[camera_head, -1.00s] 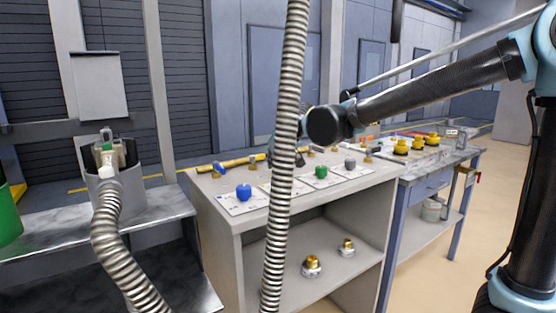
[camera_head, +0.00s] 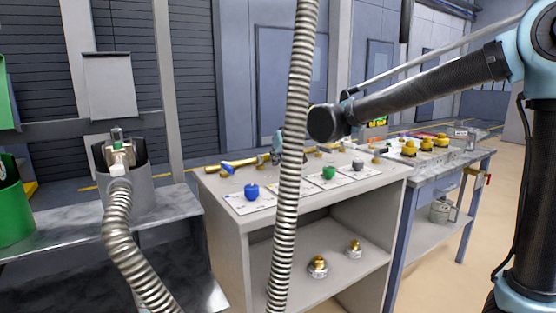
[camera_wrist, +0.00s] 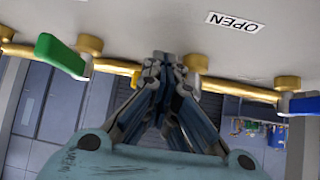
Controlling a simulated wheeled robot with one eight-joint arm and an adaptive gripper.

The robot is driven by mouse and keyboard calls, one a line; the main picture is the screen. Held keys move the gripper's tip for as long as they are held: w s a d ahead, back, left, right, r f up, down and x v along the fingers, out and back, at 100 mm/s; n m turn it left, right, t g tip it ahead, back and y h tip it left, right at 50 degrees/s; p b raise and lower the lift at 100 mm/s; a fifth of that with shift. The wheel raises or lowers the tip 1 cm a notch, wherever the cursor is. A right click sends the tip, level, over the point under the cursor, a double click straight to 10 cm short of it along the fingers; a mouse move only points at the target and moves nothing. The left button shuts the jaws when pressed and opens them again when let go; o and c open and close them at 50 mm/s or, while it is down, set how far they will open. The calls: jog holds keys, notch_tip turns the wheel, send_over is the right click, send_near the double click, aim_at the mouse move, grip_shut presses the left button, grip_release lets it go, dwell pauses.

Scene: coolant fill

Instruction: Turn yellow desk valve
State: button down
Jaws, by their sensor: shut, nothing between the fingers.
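A yellow pipe (camera_head: 240,162) runs along the back of the grey desk (camera_head: 235,220), with a blue valve handle (camera_head: 227,168) on its left part. In the wrist view the pipe (camera_wrist: 115,66) carries a green handle (camera_wrist: 60,55) at left and a blue handle (camera_wrist: 302,105) at right. My gripper (camera_wrist: 163,58) is shut and empty between these handles, its tips close to a brass fitting (camera_wrist: 196,62). I cannot tell whether they touch it. In the head view the hose partly hides my gripper (camera_head: 277,145).
A ribbed metal hose (camera_head: 292,150) hangs in front of the desk. Blue (camera_head: 251,191), green (camera_head: 328,173) and grey caps stand on white sheets. An upside-down OPEN label (camera_wrist: 235,22) lies near the pipe. Yellow knobs (camera_head: 426,145) stand on the right bench. Brass fittings (camera_head: 317,266) sit on the shelf.

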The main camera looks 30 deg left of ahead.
jog(key=shift+w+a+r, duration=0.15)
jog(key=shift+w+a, duration=0.05)
jog(key=shift+w, duration=0.1)
jog(key=shift+d, duration=0.1)
jog(key=shift+d, duration=0.2)
jog(key=s+d, duration=0.2)
jog(key=d, duration=0.1)
jog(key=v, duration=1)
jog(key=shift+w+d, duration=0.2)
jog(key=shift+d, duration=0.15)
jog(key=shift+d, duration=0.1)
